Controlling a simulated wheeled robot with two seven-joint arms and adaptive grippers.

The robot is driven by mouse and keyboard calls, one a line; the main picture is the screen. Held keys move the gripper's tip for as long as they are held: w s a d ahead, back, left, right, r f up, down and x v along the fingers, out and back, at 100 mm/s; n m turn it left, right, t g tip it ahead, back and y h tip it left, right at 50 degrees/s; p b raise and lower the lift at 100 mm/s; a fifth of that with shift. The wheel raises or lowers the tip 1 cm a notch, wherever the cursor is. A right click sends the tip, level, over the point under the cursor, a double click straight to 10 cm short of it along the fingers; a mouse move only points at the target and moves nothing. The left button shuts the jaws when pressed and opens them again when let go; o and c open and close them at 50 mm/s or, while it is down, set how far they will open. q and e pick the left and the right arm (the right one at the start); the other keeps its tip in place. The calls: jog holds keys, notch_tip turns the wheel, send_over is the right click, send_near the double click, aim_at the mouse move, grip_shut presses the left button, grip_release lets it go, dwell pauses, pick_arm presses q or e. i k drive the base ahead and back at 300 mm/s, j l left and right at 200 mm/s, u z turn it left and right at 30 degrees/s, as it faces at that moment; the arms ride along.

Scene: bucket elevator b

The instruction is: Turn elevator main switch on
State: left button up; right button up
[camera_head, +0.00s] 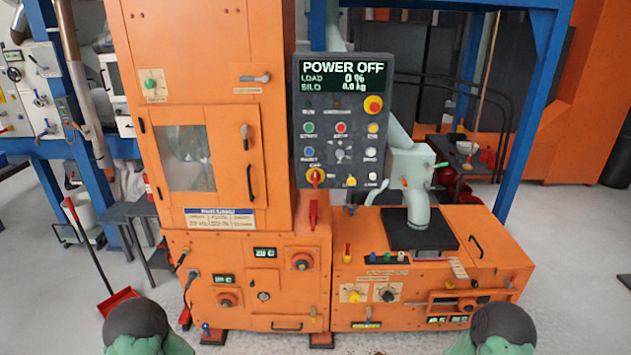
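The grey control panel (343,140) stands upright on the orange elevator machine (220,120). Its screen (343,75) reads POWER OFF, with load 0 % and silo 0.0 kg. A red rotary switch on a yellow base (316,177) sits at the panel's lower left and looks like the main switch. Its red handle looks roughly upright; the small label above it seems to include OFF. Neither gripper is in view. Only dark rounded caps with pale green parts, which look like my arms, show at the bottom left and bottom right edges.
A red and yellow emergency-type button (373,105) and several small buttons share the panel. A red lever (313,214) is below it. A pale green spout (418,190) stands right of the panel on the lower orange box (430,265).

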aim_at(314, 176)
jog(key=i+j+z, duration=0.1)
jog(key=i+j, duration=0.3)
jog(key=j, duration=0.25)
jog(key=i+j+z, duration=0.25)
jog(key=i+j, duration=0.15)
jog(key=j, duration=0.25)
jog(key=i+j+z, duration=0.1)
jog(key=j, duration=0.25)
